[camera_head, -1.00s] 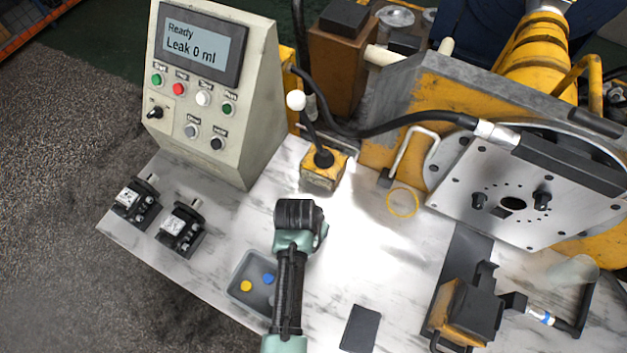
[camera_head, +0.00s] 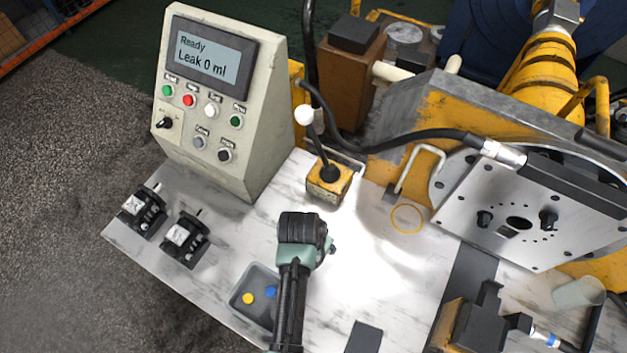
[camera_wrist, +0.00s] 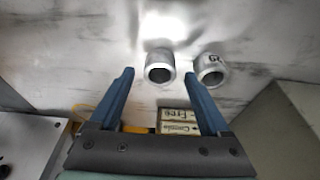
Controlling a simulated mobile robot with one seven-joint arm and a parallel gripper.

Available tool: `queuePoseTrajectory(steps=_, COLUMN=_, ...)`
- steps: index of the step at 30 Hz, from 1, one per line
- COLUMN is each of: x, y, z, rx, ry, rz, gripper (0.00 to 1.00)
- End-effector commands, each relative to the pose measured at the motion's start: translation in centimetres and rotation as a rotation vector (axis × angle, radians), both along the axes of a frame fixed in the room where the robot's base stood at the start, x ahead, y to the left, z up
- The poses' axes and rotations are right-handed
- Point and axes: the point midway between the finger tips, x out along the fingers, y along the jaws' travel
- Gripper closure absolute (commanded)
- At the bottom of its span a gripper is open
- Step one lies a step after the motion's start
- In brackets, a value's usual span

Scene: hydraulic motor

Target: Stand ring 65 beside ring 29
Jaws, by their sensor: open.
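In the wrist view two grey metal rings stand side by side on the pale table, a small gap between them. The left ring (camera_wrist: 160,58) shows no readable mark. The right ring (camera_wrist: 212,63) has a dark mark on its wall, only partly legible, so I cannot tell surely which is 65 or 29. My gripper (camera_wrist: 157,75) is open, its two blue fingers apart. The left ring appears between the fingertips; the right ring lies just outside the right finger. I cannot tell whether a finger touches either. In the head view my arm hides the rings and fingertips.
A yellow lever block (camera_head: 328,184) with a white knob stands behind my arm. A grey tray (camera_head: 240,300) with yellow and blue pieces lies to its left. A control box (camera_head: 262,150), two small black motors and a yellow hoop (camera_head: 407,218) are around.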

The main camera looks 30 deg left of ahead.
Motion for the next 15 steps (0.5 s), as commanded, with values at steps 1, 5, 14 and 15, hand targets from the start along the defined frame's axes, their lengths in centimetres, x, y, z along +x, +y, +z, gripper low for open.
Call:
queuePoseTrajectory(steps=1, x=-0.2, y=0.0, z=0.9, rx=0.001, ry=-0.002, rz=0.000, gripper=0.19)
queuePoseTrajectory(steps=5, x=-0.8, y=0.0, z=3.4, rx=0.002, ry=-0.004, rz=0.000, gripper=0.19)
queuePoseTrajectory(steps=14, x=-2.4, y=0.1, z=8.8, rx=0.001, ry=-0.002, rz=0.000, gripper=0.19)
queuePoseTrajectory(steps=15, x=-2.5, y=0.1, z=9.3, rx=0.001, ry=-0.002, rz=0.000, gripper=0.19)
